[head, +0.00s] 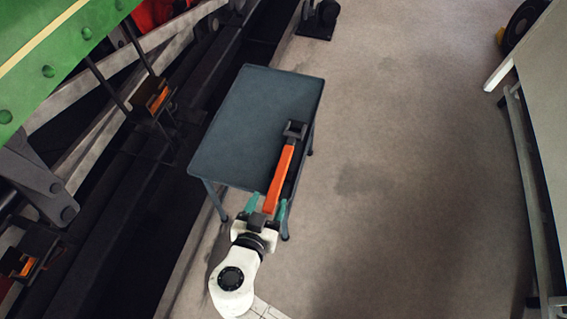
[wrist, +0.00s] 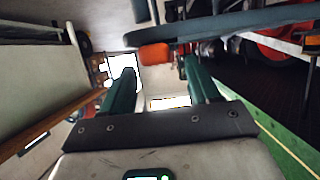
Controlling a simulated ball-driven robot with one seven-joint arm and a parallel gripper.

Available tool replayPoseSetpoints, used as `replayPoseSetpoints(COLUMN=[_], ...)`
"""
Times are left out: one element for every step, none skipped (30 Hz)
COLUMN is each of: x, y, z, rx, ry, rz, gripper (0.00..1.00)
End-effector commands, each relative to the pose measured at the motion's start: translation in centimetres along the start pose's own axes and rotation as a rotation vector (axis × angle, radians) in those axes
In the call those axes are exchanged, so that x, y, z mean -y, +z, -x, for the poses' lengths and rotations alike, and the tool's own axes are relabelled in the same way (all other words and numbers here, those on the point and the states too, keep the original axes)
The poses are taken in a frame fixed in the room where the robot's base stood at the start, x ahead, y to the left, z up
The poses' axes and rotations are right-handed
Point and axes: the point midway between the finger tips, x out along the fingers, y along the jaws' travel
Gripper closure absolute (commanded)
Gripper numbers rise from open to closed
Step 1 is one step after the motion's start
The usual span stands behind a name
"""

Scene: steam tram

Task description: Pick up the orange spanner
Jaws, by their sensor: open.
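The orange spanner (head: 281,178) lies on the grey-blue trolley (head: 246,125), near its right edge. Its dark jaw head points away from me, and its orange handle end reaches past the near edge. My gripper (head: 268,202) is open at that near end, with its two green fingers showing on either side of the handle in the head view. In the wrist view, the orange handle end (wrist: 155,57) appears ahead of and above the gap between the open fingers (wrist: 158,75). I cannot tell whether a finger touches it.
The trolley edge (wrist: 255,22) runs across the upper right of the wrist view. To the left in the head view are a dark pit and the green tram (head: 50,60) with its rods. A pale bench (head: 545,110) stands at right. The floor (head: 400,170) between is clear.

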Motion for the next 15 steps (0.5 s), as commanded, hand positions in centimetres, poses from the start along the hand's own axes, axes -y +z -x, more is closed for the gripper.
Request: replayPoseSetpoints(x=[0.0, 0.0, 0.0, 0.0, 0.0, 0.0, 0.0, 0.0, -0.1, -0.1, 0.0, 0.0, 0.0, 0.0, 0.0], y=[0.0, 0.0, 0.0, 0.0, -0.1, -0.1, -0.1, -0.1, -0.1, -0.1, -0.2, -0.2, -0.2, -0.2, -0.3], z=[-0.5, -0.9, -1.4, -1.9, -2.4, -3.0, -3.4, -3.8, -4.3, -4.5, -4.8, -5.0, -5.1, -5.1, -5.2], rx=[0.000, 0.000, 0.000, 0.000, 0.000, 0.000, 0.000, 0.000, 0.000, 0.000, 0.000, 0.000, 0.000, 0.000, 0.000], ry=[0.002, 0.002, 0.003, 0.003, 0.002, 0.003, 0.003, 0.003, 0.003, 0.004, 0.003, 0.002, 0.001, 0.001, 0.001], rz=[-0.001, -0.001, -0.002, -0.002, -0.002, -0.003, -0.002, -0.001, -0.001, -0.001, -0.001, -0.001, -0.001, -0.001, -0.001], gripper=[0.39, 0.39, 0.39, 0.39, 0.39, 0.39, 0.39, 0.39, 0.39, 0.39, 0.39, 0.39, 0.39, 0.39, 0.39])
